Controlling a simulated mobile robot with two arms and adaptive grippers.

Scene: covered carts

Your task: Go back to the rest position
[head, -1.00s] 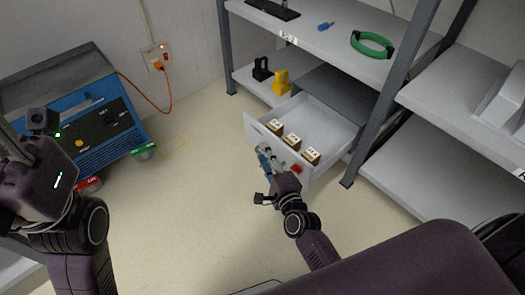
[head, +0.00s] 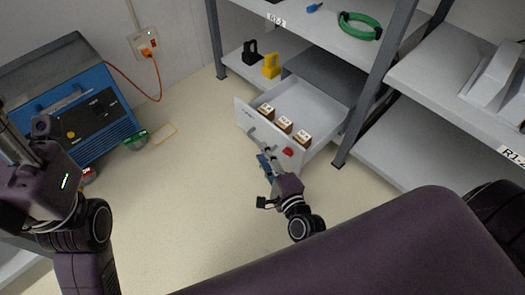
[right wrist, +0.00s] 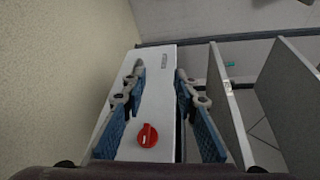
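My right gripper (head: 268,162) is in front of the white front of a pulled-out drawer (head: 243,117). In the right wrist view its two blue-padded fingers (right wrist: 158,95) are spread apart with nothing held between them. The drawer front (right wrist: 160,85) shows behind them, with a red knob (right wrist: 148,135) low on it. My left gripper (head: 18,145) is at the left edge of the head view, only partly seen; its fingertips are too unclear to judge.
Three small brown boxes (head: 284,124) stand in the drawer. Grey shelving (head: 341,150) rises around it. Black and yellow padlock-shaped objects (head: 271,66) sit on the lower shelf. A blue machine (head: 90,100) with an orange cable stands left. The floor between (head: 190,190) is clear.

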